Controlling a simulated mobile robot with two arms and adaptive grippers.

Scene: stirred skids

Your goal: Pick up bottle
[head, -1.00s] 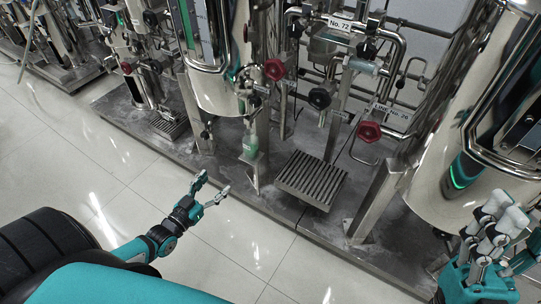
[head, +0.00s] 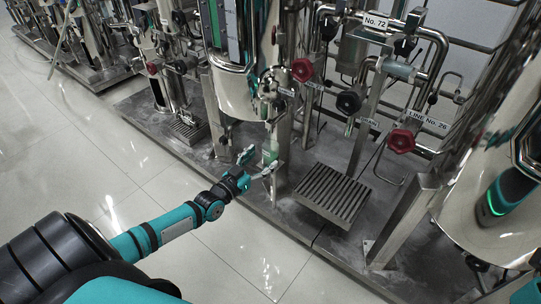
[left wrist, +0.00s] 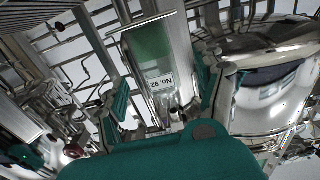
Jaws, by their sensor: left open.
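The bottle (head: 270,151) is small and clear with green contents. It stands upright below a steel outlet of the machine, near the front edge of the skid. My left gripper (head: 258,165) is open at the bottle, with its fingertips pointing toward it. In the head view I cannot tell whether they touch it. My right gripper is not in view.
A steel drain grate (head: 333,194) lies on the skid base to the right. Red-handled valves (head: 401,141) and pipes stand above and behind. A large polished tank (head: 490,180) fills the right side. The tiled floor (head: 235,255) in front is clear.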

